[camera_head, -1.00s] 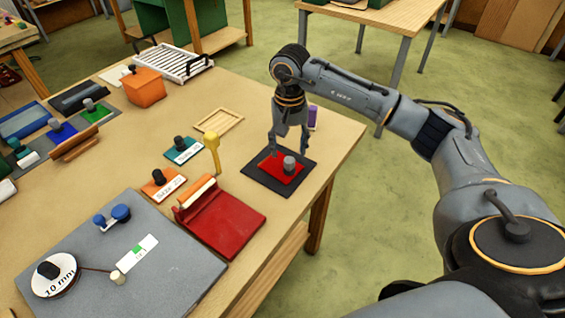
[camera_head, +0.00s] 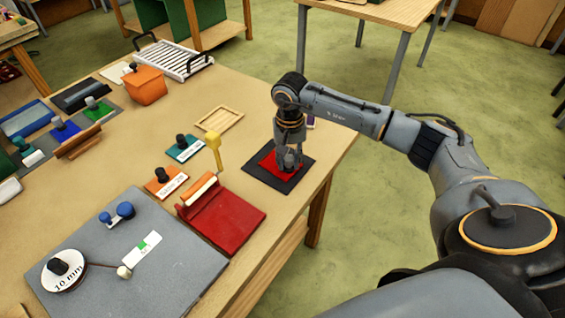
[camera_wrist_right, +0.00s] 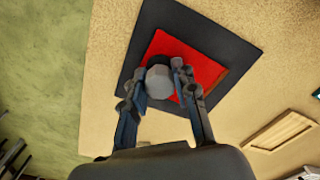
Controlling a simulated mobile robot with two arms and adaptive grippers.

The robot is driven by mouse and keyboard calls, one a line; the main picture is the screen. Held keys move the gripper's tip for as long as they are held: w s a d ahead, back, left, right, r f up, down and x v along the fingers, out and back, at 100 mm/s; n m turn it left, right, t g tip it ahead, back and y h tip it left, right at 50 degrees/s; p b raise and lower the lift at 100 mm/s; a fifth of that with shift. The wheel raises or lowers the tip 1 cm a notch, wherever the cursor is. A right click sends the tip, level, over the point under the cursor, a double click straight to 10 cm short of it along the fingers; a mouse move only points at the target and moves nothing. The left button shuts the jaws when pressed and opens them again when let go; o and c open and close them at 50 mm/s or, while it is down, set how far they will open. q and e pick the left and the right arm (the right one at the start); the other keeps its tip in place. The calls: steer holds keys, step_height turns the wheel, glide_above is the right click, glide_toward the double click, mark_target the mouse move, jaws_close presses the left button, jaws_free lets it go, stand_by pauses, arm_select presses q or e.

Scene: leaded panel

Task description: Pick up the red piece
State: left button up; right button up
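The red piece (camera_head: 268,160) is a flat red plate with a grey knob (camera_wrist_right: 160,83) on top. It lies on a dark square mat (camera_head: 262,178) near the table's right edge; the wrist view shows the red plate (camera_wrist_right: 205,70) on the mat (camera_wrist_right: 152,22) too. My right gripper (camera_head: 289,163) points down over the piece. In the right wrist view its fingers (camera_wrist_right: 161,85) stand on both sides of the knob, closed up against it. The piece still appears to lie flat on the mat. My left gripper is not in view.
Orange (camera_head: 166,187) and teal (camera_head: 184,154) knobbed pieces and a small wooden frame (camera_head: 219,119) are further left and back. A grey board (camera_head: 140,270) fills the front.

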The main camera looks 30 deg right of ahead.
jaws_close()
steer(key=shift+r+b, duration=0.45)
step_height(320, 180, up, 3)
steer(key=shift+s+f+b, duration=0.15)
steer(key=shift+f+b, duration=0.05)
steer(key=shift+b, duration=0.55)
steer(key=s+a+r+b, duration=0.4)
steer(key=s+r, duration=0.5)
steer(key=s, duration=0.3)
steer(key=shift+s+a+r, duration=0.3)
steer(key=shift+s+a, duration=0.1)
steer(key=shift+a, duration=0.1)
